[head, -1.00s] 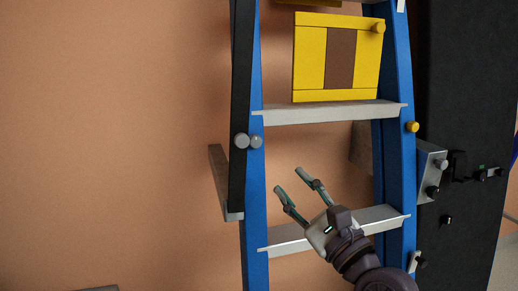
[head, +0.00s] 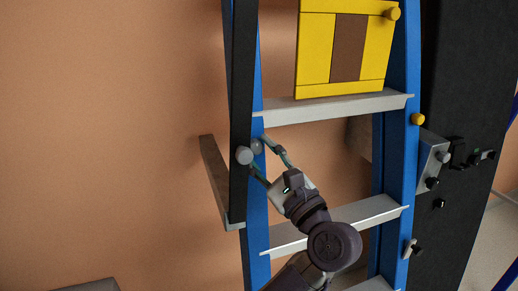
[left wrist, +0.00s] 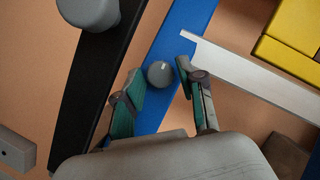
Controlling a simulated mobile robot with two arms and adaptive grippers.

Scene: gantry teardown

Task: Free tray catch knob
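A small round grey knob (head: 257,146) with a white mark sits on the left blue rail of the ladder-like frame. It also shows in the left wrist view (left wrist: 160,74). My left gripper (head: 259,153) is open, its two green-padded fingers on either side of this knob. In the left wrist view, narrow gaps show between the knob and both fingers (left wrist: 161,82). I cannot tell which knob is the tray catch knob. A yellow knob (head: 417,119) is on the right blue rail. My right gripper is not in view.
A larger grey knob (head: 244,155) on the black bar (head: 240,90) stands close to the left finger; it also shows in the wrist view (left wrist: 88,10). A grey rung (head: 335,107) and a yellow-brown panel (head: 345,48) are above right. Open wall is left.

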